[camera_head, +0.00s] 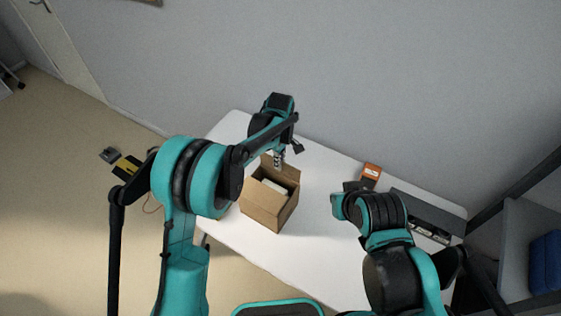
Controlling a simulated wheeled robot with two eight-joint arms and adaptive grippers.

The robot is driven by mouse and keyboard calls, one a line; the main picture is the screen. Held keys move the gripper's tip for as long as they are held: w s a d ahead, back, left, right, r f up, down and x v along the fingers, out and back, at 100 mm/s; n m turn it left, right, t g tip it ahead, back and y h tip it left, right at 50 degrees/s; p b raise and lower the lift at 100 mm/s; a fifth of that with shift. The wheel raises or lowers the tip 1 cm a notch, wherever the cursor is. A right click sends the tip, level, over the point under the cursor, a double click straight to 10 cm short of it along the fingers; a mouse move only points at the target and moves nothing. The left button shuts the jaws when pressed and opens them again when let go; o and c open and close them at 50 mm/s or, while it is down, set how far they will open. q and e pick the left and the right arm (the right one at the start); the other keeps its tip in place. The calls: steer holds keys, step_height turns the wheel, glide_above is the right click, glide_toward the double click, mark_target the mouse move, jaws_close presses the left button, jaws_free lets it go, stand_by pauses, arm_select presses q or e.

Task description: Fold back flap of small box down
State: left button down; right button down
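The small cardboard box (264,211) stands on the white table, left of its middle. Its top is open and a pale item (275,187) shows inside. A back flap (288,174) stands raised along the far edge. My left gripper (281,162) is above the far side of the box, right by the back flap; I cannot tell whether it touches. Its fingers are too small to read as open or shut. My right gripper (350,187) is over the table to the right of the box, apart from it, partly hidden by its own arm.
The white table (315,255) has bare room in front of and right of the box. A small orange box (371,171) and a dark grey case (428,214) lie at the right. A wall (380,80) stands behind the table. A dark shelf frame is at the far right.

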arm_select(q)
steer(key=shift+s+a+f+t+h+b, duration=0.15)
steer(key=shift+s+a+t+h+b, duration=0.3)
steer(key=shift+t+h+b, duration=0.4)
steer(key=shift+s+a+f+t+h+b, duration=0.15)
steer(key=shift+s+a+t+h+b, duration=0.3)
steer(key=shift+t, duration=0.7)
steer(key=shift+s+d+h, duration=0.1)
steer(key=shift+d+h, duration=0.05)
steer(key=shift+h, duration=0.15)
